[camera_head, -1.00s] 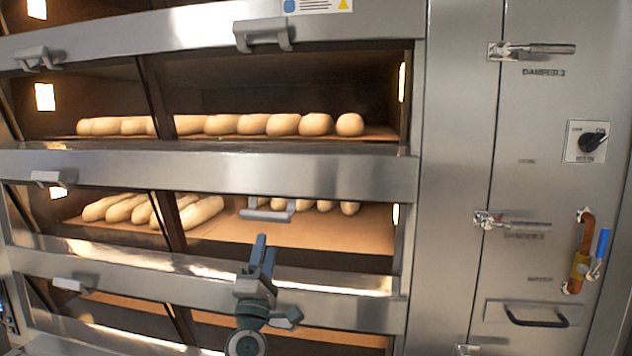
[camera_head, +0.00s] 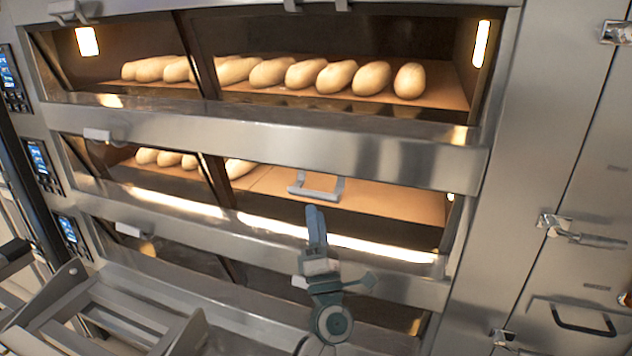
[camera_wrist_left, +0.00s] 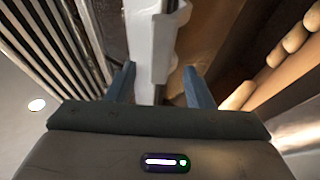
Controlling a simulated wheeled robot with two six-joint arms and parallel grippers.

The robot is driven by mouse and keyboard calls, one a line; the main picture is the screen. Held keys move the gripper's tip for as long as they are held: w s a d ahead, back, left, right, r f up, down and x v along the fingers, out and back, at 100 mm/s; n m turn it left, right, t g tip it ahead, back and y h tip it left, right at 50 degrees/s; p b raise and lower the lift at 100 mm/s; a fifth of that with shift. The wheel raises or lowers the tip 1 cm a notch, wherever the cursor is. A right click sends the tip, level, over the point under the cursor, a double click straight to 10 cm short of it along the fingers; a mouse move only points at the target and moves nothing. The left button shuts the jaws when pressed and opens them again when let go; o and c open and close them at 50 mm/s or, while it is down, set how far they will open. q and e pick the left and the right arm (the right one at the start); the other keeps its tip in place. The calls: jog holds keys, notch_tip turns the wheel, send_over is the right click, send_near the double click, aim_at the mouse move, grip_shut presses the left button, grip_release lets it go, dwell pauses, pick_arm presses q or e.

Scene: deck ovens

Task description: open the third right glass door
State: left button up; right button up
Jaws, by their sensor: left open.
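The right-hand glass door beside my left gripper has a grey bar handle (camera_head: 316,187), which shows in front of the lit deck opening, below the steel rail. The clear glass is hard to make out, and I cannot tell how far this door stands open. My left gripper (camera_head: 316,215) is just below the handle, fingers pointing up at it. In the left wrist view its two fingers (camera_wrist_left: 160,85) are apart, with a pale bar (camera_wrist_left: 155,45) in the space beyond and between them. Contact cannot be told. My right gripper is not in view.
Loaves (camera_head: 335,78) lie on the deck above. A steel rail (camera_head: 290,142) runs between the decks. Another right-hand handle (camera_head: 300,283) is partly hidden behind my left gripper. A metal frame (camera_head: 120,305) stands at lower left, and damper latches (camera_head: 580,232) are at right.

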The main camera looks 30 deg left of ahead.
aim_at(313, 198)
pick_arm(q)
jog(key=p+x, duration=0.2)
jog(key=x, duration=0.4)
jog(key=shift+w+a+r, duration=0.1)
jog(key=shift+w+a, duration=0.05)
jog(key=shift+a, duration=0.05)
jog(key=shift+c, duration=0.2)
grip_shut()
